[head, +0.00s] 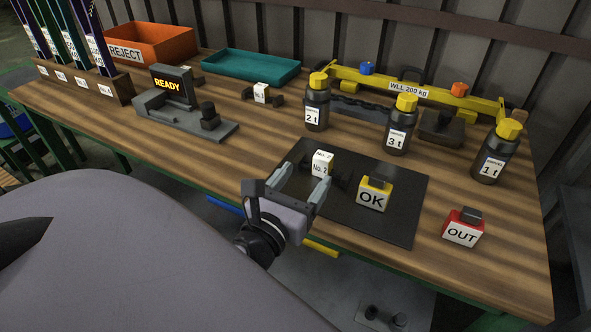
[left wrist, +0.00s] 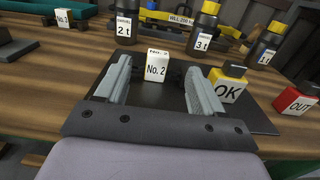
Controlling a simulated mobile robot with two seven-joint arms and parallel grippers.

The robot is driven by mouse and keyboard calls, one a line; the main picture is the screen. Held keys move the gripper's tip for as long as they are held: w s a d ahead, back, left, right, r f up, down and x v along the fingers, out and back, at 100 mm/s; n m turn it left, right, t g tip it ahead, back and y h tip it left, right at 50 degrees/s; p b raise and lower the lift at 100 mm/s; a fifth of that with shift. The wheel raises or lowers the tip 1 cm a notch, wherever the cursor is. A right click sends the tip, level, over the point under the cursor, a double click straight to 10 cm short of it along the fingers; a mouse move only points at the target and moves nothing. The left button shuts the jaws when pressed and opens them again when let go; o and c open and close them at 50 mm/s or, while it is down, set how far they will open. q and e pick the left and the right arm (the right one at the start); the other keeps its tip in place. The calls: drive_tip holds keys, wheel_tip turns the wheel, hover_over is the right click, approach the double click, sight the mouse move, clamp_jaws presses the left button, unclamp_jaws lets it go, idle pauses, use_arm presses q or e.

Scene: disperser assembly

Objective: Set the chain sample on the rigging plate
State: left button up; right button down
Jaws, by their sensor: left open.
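A chain sample with a white block labelled "No. 2" (head: 321,164) is on the black plate (head: 400,222), near its back left part. Its dark chain parts hardly show against the plate. In the left wrist view the "No. 2" block (left wrist: 157,67) stands upright between and beyond the fingertips. My left gripper (head: 300,182) is open and empty, with its fingers pointing at the block and apart from it. Another sample, labelled "No. 3" (head: 261,93), lies on the wooden table with dark parts on both sides. My right gripper is not in view.
A yellow-topped "OK" block (head: 373,195) stands on the plate, right of the gripper. A red "OUT" block (head: 463,228) stands to the right. Yellow-capped bottles (head: 397,128) and a yellow beam (head: 420,88) are behind. A "READY" device (head: 170,90), teal tray (head: 250,68) and orange bin (head: 150,42) are left.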

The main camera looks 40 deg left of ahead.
use_arm(q)
drive_tip(key=shift+v, duration=1.15)
drive_tip(key=shift+s, duration=0.1)
